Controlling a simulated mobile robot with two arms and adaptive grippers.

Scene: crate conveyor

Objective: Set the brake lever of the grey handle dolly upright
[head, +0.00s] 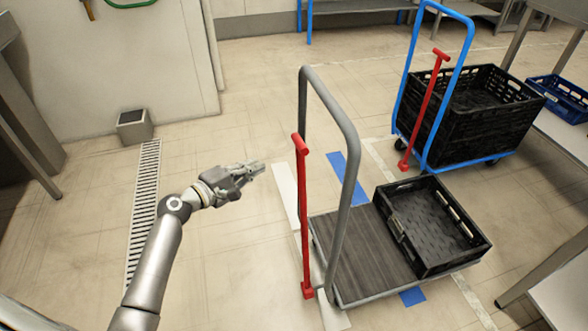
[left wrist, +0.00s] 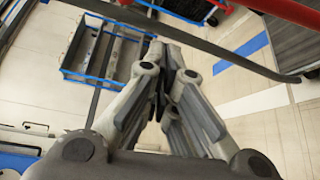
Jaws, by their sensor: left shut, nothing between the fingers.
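The grey handle dolly has a bent grey tube handle (head: 347,185) and a dark ribbed deck (head: 365,250). Its red brake lever (head: 302,215) rises from a red foot at the deck's near left corner, with a short crossbar on top. It looks close to upright; its exact tilt is hard to tell. My left gripper (head: 258,168) is shut and empty, left of the lever and apart from it in the head view. The left wrist view shows its closed fingers (left wrist: 172,75), with a red bar (left wrist: 290,10) and the grey handle (left wrist: 215,48) beyond. My right gripper is not in view.
A shallow black crate (head: 432,225) sits on the grey dolly's right part. Behind stands a blue handle dolly (head: 398,85) with a black crate (head: 470,110) and its own red lever (head: 425,105). A blue crate (head: 562,98) lies far right. Floor left of the grey dolly is clear.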

